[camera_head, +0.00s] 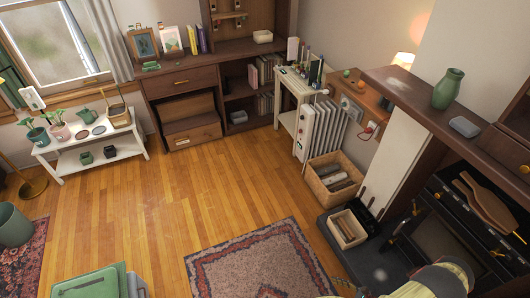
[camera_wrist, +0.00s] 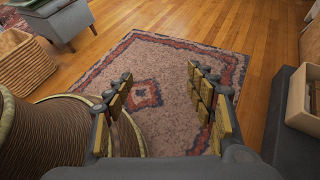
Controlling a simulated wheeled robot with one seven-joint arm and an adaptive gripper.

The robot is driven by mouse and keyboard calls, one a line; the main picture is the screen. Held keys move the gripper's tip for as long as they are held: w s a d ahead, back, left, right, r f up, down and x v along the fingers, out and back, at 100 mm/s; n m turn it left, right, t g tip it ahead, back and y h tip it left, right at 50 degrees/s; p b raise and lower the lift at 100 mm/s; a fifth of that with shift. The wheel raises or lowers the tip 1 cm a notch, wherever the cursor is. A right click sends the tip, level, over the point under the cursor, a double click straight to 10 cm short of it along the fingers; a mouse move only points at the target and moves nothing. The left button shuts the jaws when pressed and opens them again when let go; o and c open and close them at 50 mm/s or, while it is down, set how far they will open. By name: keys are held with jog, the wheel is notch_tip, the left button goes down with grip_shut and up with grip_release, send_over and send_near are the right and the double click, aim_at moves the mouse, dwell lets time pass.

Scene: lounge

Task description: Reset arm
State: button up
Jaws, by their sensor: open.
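My gripper (camera_wrist: 160,85) is open in the wrist view. Its two black fingers with yellowish pads stand apart, and nothing is between them. Beyond them lies the patterned rug (camera_wrist: 172,60) on the wooden floor. In the head view, part of my arm shows at the bottom right, near the hearth. The gripper itself is mostly cut off or hard to make out there.
A wicker basket (camera_head: 334,178) and a wooden crate (camera_head: 345,229) stand by the dark hearth at right. A mantel shelf (camera_head: 420,103) juts out above, bearing a green vase (camera_head: 448,88). A white plant bench (camera_head: 70,155) stands at left. The middle floor is clear.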

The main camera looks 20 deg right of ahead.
jog(key=w+r+n+g+h+b, duration=0.15)
jog(key=r+n+g, duration=0.3)
jog(key=r, duration=0.85)
jog(key=w+r+n+g, duration=0.25)
jog(key=r+n, duration=0.35)
jog(key=r, duration=0.8)
jog(key=w+r+n+g+b, duration=0.15)
jog(key=r+n+g, duration=0.35)
jog(key=r, duration=0.8)
jog(key=s+a+r+n+t+h+b, duration=0.1)
jog(key=a+r+n+t+h, duration=0.2)
jog(key=a+r+n, duration=0.4)
jog(key=s+a+r+n+t+h+b, duration=0.1)
jog(key=a+r+n, duration=0.6)
jog(key=a+r, duration=1)
notch_tip(320, 180, up, 6)
jog(key=t+h+b, duration=0.1)
jog(key=t+h, duration=0.1)
jog(key=t, duration=0.1)
jog(key=shift+s+t, duration=0.2)
jog(key=shift+t, duration=0.1)
jog(key=shift+f+h, duration=0.1)
jog(key=shift+h, duration=0.15)
jog(key=shift+c, duration=0.4)
